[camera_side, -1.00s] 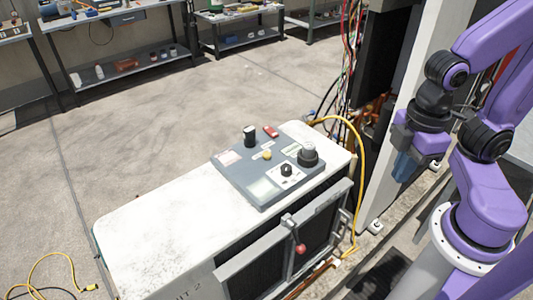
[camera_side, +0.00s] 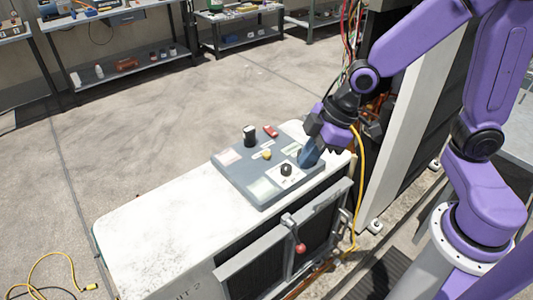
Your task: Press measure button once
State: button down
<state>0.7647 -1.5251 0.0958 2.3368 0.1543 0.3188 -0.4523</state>
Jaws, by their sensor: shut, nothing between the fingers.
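A grey control panel (camera_side: 240,182) lies on top of the white condenser cabinet. It carries a small yellow button (camera_side: 267,155), a black upright knob (camera_side: 249,136), a red switch (camera_side: 270,131) and a black dial (camera_side: 286,169) on a white plate. The labels are too small to read, so I cannot tell which control is the measure button. My gripper (camera_side: 309,158) is shut and empty, its blue-grey fingers pointing down at the panel's right end. It hides the grey-topped knob there; I cannot tell whether it touches it. It is right of the yellow button, apart from it.
The white cabinet top (camera_side: 160,220) is clear left of the panel. A yellow cable (camera_side: 359,185) loops down at the cabinet's right end. A red-knobbed lever (camera_side: 300,248) is on the cabinet's front. Wires hang behind my arm, and benches (camera_side: 130,60) stand far back.

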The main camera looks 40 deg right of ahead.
jog(key=w+d+f+t, duration=0.1)
jog(key=w+f+t, duration=0.2)
jog(key=w, duration=0.8)
jog(key=m+t+h, duration=0.1)
jog(key=t+h, duration=0.1)
jog(key=t, duration=0.1)
send_over(269, 155)
notch_tip(269, 155, down, 2)
jog(key=f, duration=0.1)
jog(key=shift+w+r, duration=0.1)
jog(key=shift+r, duration=0.15)
jog(key=shift+f, duration=4.4)
jog(key=shift+f, duration=0.15)
jog(key=shift+f, duration=0.3)
